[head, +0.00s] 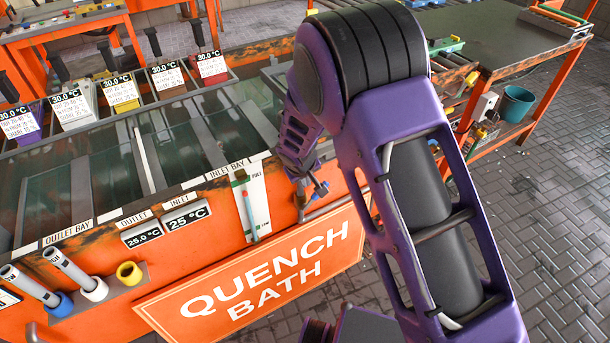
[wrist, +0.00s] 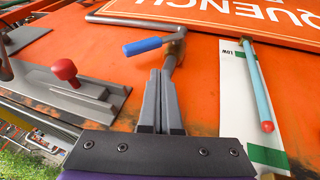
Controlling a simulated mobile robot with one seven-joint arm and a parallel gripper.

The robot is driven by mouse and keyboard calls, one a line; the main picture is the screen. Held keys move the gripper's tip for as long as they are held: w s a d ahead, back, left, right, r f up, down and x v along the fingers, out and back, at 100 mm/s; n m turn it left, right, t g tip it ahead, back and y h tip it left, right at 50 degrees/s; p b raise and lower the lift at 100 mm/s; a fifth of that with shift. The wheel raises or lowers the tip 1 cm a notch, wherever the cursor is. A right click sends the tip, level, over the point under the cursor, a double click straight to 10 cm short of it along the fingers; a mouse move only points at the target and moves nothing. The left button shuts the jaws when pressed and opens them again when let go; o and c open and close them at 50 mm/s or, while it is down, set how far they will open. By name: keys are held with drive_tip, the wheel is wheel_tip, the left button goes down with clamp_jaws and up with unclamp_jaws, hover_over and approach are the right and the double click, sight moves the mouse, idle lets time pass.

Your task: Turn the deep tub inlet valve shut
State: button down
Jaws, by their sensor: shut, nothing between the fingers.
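A valve with a blue lever handle (wrist: 143,46) sits on a grey metal pipe (wrist: 110,19) along the orange wall of the quench bath. In the head view the blue handle (head: 320,189) shows just right of my gripper (head: 301,192), partly crowded by my arm. In the wrist view my gripper (wrist: 161,76) is shut and empty, its fingertips close to the valve stem (wrist: 172,60) below and right of the handle. I cannot tell whether they touch. No label on this valve is readable, so I cannot confirm it is the deep tub inlet valve.
A level gauge (head: 252,205) with a teal tube stands left of my gripper on the bath wall. A red knob (wrist: 65,69) on a grey plate lies left in the wrist view. The QUENCH BATH sign (head: 255,280) is below. Workbenches stand behind; paved floor (head: 560,250) is open at right.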

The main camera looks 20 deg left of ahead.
sight(316, 195)
drive_tip(key=shift+w+d+f, duration=0.3)
drive_tip(key=shift+w+f, duration=0.2)
drive_tip(key=shift+f, duration=0.3)
drive_tip(key=shift+w+d+f, duration=0.3)
drive_tip(key=shift+w+f, duration=0.25)
drive_tip(key=shift+f, duration=0.2)
drive_tip(key=shift+w+d+f, duration=0.3)
drive_tip(key=shift+w+f, duration=0.2)
drive_tip(key=shift+f, duration=0.3)
drive_tip(key=shift+w+d+g+p, duration=0.2)
drive_tip(key=shift+g+p, duration=0.1)
drive_tip(key=shift+p, duration=0.15)
